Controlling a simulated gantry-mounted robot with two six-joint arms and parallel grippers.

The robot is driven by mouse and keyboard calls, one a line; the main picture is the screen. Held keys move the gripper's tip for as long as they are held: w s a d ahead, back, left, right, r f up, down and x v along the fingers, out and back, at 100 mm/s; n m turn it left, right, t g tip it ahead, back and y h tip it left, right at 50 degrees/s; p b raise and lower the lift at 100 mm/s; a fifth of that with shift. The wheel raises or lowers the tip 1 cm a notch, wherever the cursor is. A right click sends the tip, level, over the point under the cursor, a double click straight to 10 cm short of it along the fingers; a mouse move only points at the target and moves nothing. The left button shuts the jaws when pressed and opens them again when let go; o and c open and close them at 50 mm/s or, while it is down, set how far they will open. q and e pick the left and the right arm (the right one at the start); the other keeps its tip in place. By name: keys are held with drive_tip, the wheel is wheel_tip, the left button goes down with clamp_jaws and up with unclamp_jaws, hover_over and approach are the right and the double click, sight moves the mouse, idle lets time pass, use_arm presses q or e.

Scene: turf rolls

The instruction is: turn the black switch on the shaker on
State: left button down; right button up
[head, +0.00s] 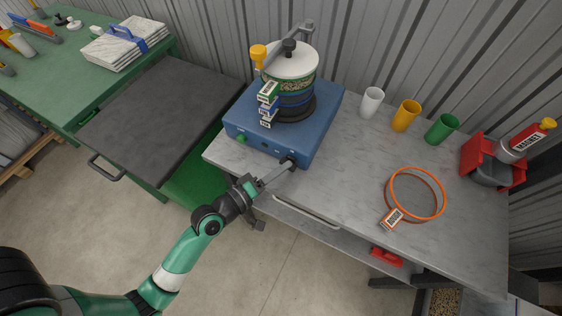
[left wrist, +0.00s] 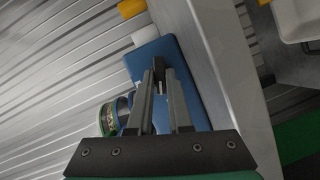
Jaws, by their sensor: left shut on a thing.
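The shaker is a blue box (head: 318,122) on the grey bench, with a stack of sieves (head: 290,82) clamped on top. It also shows in the left wrist view (left wrist: 192,108). The black switch (head: 287,159) is on the lower right of its front face, partly hidden by the fingers. A green knob (head: 241,138) is at the left of the same face. My left gripper (head: 287,166) reaches up to the front face and is shut on the black switch. In the left wrist view its two fingers (left wrist: 160,85) close around a dark piece. My right gripper is not in view.
White (head: 372,102), yellow (head: 406,116) and green (head: 441,129) cups stand along the back of the bench. An orange ring (head: 442,207) with a tag lies at the right, near a red stand (head: 476,155). A dark grey plate (head: 160,118) is left of the bench.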

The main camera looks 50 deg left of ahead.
use_arm(q)
drive_tip(key=m+p, duration=0.1)
drive_tip(key=p, duration=0.2)
drive_tip(key=r+m+g+p, duration=0.1)
drive_tip(key=m+p, duration=0.1)
drive_tip(key=p, duration=0.1)
drive_tip(key=m+g+y+p, duration=0.1)
drive_tip(key=p, duration=0.2)
drive_tip(key=shift+w+d+r, duration=0.1)
drive_tip(key=shift+d+r, duration=0.05)
drive_tip(key=shift+d, duration=0.05)
drive_tip(key=shift+m+y+p, duration=0.3)
drive_tip(key=shift+m+p, duration=0.2)
drive_tip(key=shift+p, duration=0.05)
drive_tip(key=shift+f+m, duration=0.2)
drive_tip(key=shift+m, duration=0.1)
drive_tip(key=shift+d+f+m+g+y, duration=0.1)
drive_tip(key=shift+m+g+y, duration=0.2)
drive_tip(key=shift+g+y, duration=0.1)
drive_tip(key=shift+w+f+m+g+y+b, duration=0.1)
drive_tip(key=shift+m+g+y+b, duration=0.2)
drive_tip(key=shift+m+y+b, duration=0.45)
drive_tip(key=shift+d+m+g+y+b, duration=0.15)
drive_tip(key=shift+m+g+y+b, duration=0.25)
drive_tip(key=shift+m, duration=0.75)
